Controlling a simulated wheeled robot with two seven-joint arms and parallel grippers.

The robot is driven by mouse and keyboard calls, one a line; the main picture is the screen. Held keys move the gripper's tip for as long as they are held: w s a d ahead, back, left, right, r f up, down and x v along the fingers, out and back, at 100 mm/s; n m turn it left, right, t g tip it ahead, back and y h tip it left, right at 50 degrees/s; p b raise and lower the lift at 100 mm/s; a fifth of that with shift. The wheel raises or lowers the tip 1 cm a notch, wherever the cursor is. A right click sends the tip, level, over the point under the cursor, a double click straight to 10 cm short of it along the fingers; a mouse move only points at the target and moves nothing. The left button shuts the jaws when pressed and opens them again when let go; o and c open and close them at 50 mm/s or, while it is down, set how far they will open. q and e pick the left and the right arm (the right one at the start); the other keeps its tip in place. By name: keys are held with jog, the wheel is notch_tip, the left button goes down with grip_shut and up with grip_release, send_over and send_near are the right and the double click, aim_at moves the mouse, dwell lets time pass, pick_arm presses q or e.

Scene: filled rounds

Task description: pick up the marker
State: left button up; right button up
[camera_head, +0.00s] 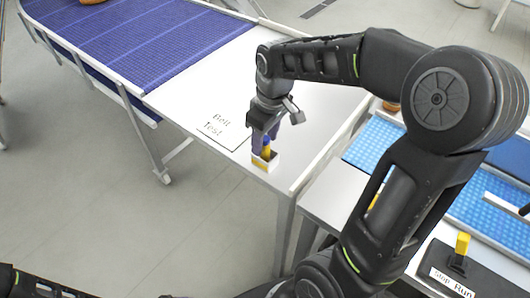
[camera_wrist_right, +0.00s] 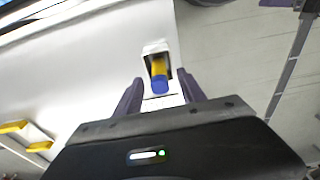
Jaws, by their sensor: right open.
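The marker (camera_wrist_right: 159,76) has a blue end and a yellow body and stands in a small white holder (camera_wrist_right: 155,48) near the table's edge. In the head view the marker's blue top (camera_head: 267,141) shows just below my right gripper (camera_head: 265,133), and the white holder (camera_head: 265,161) with a yellow front stands under it. My right gripper (camera_wrist_right: 160,97) is open, with one finger on each side of the marker in the wrist view. I cannot tell whether the fingers touch it. My left gripper is not in view; only part of my left arm shows at the bottom left.
A sheet reading "Belt Test" (camera_head: 216,128) lies on the white table (camera_head: 190,100). A blue belt conveyor (camera_head: 140,40) runs behind it. A light blue mat (camera_head: 385,150) is at the right, and a yellow lever (camera_head: 462,243) stands by a "Stop Run" label (camera_head: 452,282).

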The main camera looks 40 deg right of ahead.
grip_shut()
dwell(0.3)
dwell(1.0)
